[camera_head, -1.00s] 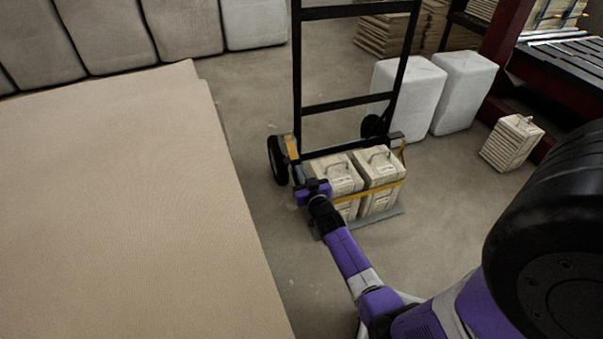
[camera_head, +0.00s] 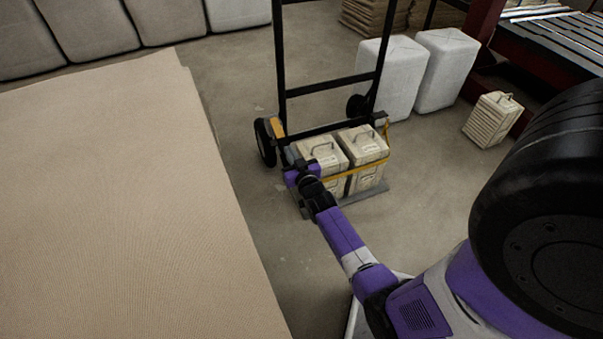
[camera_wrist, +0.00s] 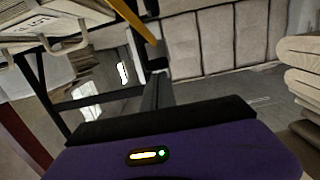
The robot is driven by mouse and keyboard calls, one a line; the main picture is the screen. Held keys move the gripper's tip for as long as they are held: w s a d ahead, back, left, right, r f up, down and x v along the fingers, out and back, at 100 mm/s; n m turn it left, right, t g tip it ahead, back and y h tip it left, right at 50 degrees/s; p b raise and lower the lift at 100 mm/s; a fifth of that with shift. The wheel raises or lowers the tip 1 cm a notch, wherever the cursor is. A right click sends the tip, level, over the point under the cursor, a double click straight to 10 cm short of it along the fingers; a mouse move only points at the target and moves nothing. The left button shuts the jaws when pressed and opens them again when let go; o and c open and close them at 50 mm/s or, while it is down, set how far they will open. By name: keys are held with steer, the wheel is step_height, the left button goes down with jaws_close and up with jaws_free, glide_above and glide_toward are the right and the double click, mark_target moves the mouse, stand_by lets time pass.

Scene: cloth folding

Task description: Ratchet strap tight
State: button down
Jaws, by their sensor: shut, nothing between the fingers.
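A yellow strap (camera_head: 345,174) runs across the front of two beige cases (camera_head: 362,147) with top handles. They stand side by side on the foot plate (camera_head: 362,196) of a black hand truck (camera_head: 330,88). The strap also shows as a yellow band in the wrist view (camera_wrist: 134,20), near a case (camera_wrist: 50,28) at upper left. My gripper (camera_head: 297,174) is shut and empty at the left side of the cases, close to the strap's left end. The ratchet cannot be made out clearly; my gripper and arm cover that area.
A large tan surface (camera_head: 110,200) fills the left. White containers (camera_head: 440,68) stand behind the truck. Another beige case (camera_head: 492,119) sits by a red-framed conveyor (camera_head: 550,45) at right. Grey bales (camera_head: 90,27) line the back. Floor (camera_head: 235,90) is clear left of the truck.

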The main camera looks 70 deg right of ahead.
steer(key=s+a+f+p, duration=0.1)
steer(key=s+a+p, duration=0.2)
steer(key=s+a, duration=0.2)
steer(key=shift+s+a+f, duration=0.35)
steer(key=shift+a, duration=0.45)
steer(key=shift+w, duration=0.1)
